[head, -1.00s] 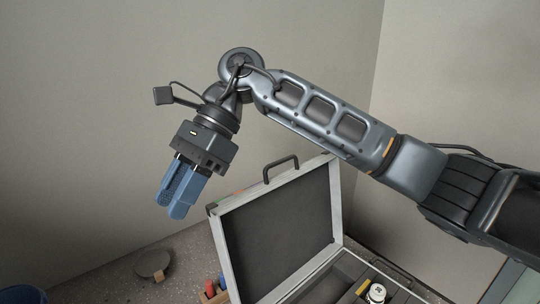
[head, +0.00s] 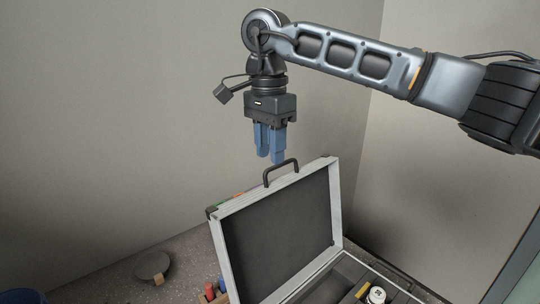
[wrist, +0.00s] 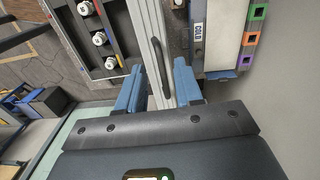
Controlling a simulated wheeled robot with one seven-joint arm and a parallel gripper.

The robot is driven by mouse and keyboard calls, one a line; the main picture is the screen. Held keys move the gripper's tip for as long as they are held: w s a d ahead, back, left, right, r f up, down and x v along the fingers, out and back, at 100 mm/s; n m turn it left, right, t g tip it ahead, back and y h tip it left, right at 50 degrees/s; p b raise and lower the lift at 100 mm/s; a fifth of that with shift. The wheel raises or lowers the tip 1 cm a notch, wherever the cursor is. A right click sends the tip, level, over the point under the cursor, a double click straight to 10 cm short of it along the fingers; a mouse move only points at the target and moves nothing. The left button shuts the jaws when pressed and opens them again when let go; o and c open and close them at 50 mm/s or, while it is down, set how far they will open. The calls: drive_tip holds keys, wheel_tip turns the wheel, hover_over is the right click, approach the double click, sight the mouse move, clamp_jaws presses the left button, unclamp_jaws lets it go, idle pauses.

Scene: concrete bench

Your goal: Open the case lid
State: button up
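The case lid (head: 275,240) stands raised on its hinge, its dark lining facing the camera and its silver rim upright. Its black handle (head: 281,170) is on the top edge. My gripper (head: 269,158) points down just above the handle and appears apart from it. In the wrist view the blue fingers (wrist: 158,88) are spread, with the handle (wrist: 160,66) and the lid edge showing between and beyond them. Nothing is held. The case base (head: 345,285) is cut off by the bottom edge of the head view.
White-topped jars (wrist: 99,38) sit in the case's dark compartments. Behind the lid is a box labelled COLD (wrist: 198,31) with coloured squares. A dark round disc (head: 152,264) and small red and blue items (head: 213,289) lie on the bench left of the case. Walls stand behind.

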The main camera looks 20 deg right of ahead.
drive_tip(key=shift+f, duration=1.3)
drive_tip(key=shift+c, duration=0.5)
clamp_jaws()
